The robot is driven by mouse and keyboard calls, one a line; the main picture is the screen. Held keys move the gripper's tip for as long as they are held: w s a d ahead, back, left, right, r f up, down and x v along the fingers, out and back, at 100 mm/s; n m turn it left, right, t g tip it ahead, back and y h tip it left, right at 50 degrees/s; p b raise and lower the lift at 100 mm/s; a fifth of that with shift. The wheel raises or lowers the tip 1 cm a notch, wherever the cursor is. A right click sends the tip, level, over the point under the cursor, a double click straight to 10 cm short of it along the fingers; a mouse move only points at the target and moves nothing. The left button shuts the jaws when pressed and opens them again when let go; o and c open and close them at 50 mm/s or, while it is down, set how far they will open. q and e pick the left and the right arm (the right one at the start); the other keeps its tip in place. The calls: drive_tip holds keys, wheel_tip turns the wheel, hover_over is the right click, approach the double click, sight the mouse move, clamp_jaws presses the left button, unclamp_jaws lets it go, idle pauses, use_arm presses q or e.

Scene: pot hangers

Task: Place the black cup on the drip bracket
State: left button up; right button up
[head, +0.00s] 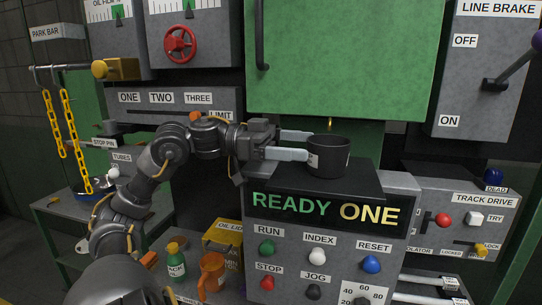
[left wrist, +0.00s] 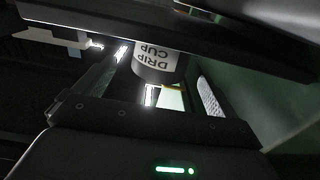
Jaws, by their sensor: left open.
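The black cup (head: 328,157) stands upright on the dark top of the READY ONE console in the head view. In the left wrist view the cup (left wrist: 158,66) shows its white DRIP CUP label upside down. My left gripper (head: 297,145) is open, its two pale fingers pointing right at the cup's left side. In the left wrist view the cup lies between the lines of the fingers; I cannot tell whether they touch it. I cannot make out a separate drip bracket; a dark flat ledge (head: 365,182) lies under the cup. My right gripper is not in view.
A large green panel (head: 345,55) hangs above and behind the cup, with a small yellowish drop (head: 330,124) below it. The console front (head: 325,245) carries several buttons. An orange jug (head: 212,272) and a green bottle (head: 176,262) stand low at left.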

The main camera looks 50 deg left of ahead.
use_arm(q)
drive_tip(key=b+v, duration=0.2)
drive_tip(key=v, duration=0.4)
drive_tip(key=shift+b, duration=0.3)
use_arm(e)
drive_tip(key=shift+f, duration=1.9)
use_arm(q)
drive_tip(key=shift+s+a, duration=0.1)
